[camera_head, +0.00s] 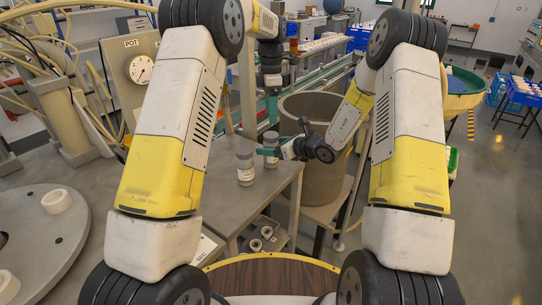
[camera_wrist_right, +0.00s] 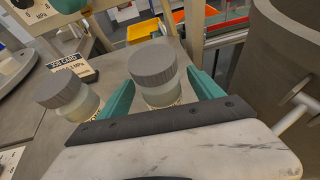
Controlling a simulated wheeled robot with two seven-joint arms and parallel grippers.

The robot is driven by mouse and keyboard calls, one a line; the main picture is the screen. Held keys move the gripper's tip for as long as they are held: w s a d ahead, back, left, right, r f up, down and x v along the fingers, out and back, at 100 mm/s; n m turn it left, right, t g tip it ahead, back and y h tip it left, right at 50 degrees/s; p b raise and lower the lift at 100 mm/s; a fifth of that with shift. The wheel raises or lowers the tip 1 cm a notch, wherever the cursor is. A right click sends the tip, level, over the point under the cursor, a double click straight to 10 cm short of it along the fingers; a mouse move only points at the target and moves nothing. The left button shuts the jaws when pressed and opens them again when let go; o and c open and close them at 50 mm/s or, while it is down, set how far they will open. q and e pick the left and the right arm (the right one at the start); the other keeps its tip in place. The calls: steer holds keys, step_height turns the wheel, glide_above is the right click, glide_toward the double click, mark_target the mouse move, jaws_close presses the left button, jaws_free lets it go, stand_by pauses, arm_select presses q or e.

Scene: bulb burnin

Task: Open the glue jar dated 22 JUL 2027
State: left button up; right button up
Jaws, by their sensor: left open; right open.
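Two small glue jars with grey ribbed lids stand upright on the grey bench. The nearer jar (camera_head: 246,170) also shows at the left in the right wrist view (camera_wrist_right: 68,96). The farther jar (camera_head: 270,144) stands between the parted teal fingers of my right gripper (camera_head: 268,152); in the right wrist view this jar (camera_wrist_right: 155,78) has a finger on each side. I cannot tell whether the fingers touch it. My left gripper (camera_head: 271,108) is open, points down and hangs above the farther jar, apart from it. The dates on the labels cannot be read.
A job card (camera_wrist_right: 72,68) stands behind the jars. A large grey vat (camera_head: 318,115) is right of the bench, close to my right forearm. A pot with a gauge (camera_head: 138,70) is at the back left. Bare bench (camera_head: 222,205) lies in front of the jars.

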steer(key=shift+w+a, duration=0.1)
jaws_close()
stand_by(0.3)
